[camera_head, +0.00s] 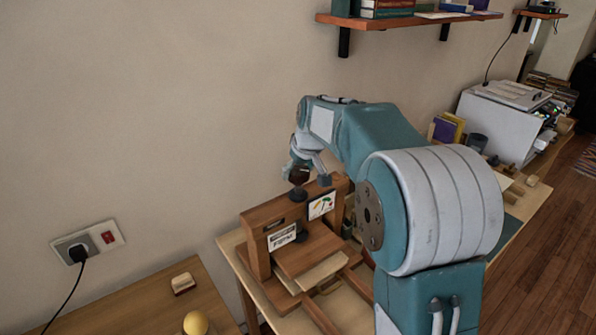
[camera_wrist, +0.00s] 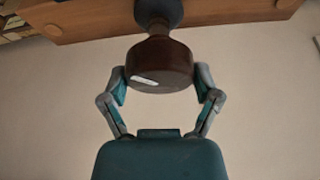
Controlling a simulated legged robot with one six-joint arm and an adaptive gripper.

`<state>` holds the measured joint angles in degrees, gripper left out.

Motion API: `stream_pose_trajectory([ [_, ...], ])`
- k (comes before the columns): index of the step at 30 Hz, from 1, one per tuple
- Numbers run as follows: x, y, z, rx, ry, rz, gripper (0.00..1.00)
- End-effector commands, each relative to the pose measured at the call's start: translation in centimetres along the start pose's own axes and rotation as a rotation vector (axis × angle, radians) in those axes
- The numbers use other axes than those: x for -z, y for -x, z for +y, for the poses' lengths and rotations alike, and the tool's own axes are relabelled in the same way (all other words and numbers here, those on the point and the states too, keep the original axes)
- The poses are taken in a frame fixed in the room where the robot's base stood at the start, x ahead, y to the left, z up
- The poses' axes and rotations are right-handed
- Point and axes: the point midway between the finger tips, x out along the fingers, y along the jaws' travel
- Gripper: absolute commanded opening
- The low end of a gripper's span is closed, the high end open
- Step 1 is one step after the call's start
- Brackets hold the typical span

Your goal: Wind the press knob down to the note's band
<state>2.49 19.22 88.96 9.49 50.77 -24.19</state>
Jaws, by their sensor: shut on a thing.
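The wooden press (camera_head: 258,262) stands on the light wooden table at the wall. A white card with dark lettering (camera_head: 282,237), too small to read surely, is on its front. A second card with coloured marks (camera_head: 321,206) is on its upper right. My gripper (camera_wrist: 160,78) is shut on the round brown press knob (camera_wrist: 165,58), one finger on each side. The knob has a white mark low on its face and sits on a dark stem. In the head view my gripper (camera_head: 300,172) is above the press's top beam, with the knob mostly hidden.
A board with pale sheets under it (camera_head: 318,272) lies within the press. A wooden desk with a yellow ball (camera_head: 195,323) and small block (camera_head: 183,283) is at lower left. A wall shelf (camera_head: 400,20) is above. A white machine (camera_head: 505,125) stands at right.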

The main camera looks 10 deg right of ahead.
Motion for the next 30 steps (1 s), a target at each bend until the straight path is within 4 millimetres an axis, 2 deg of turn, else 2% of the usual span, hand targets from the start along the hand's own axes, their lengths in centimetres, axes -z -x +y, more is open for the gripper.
stream_pose_trajectory([
  [12,-0.15,-0.23,-0.08,-0.071,-0.175,-0.006,0.33],
  [22,-0.17,-0.25,-0.07,-0.075,-0.187,-0.006,0.33],
  [23,-0.17,-0.25,-0.07,-0.075,-0.187,-0.006,0.85],
  [24,-0.16,-0.25,-0.07,-0.075,-0.187,-0.006,1.00],
  [30,-0.11,-0.16,-0.04,-0.075,-0.186,-0.004,1.00],
])
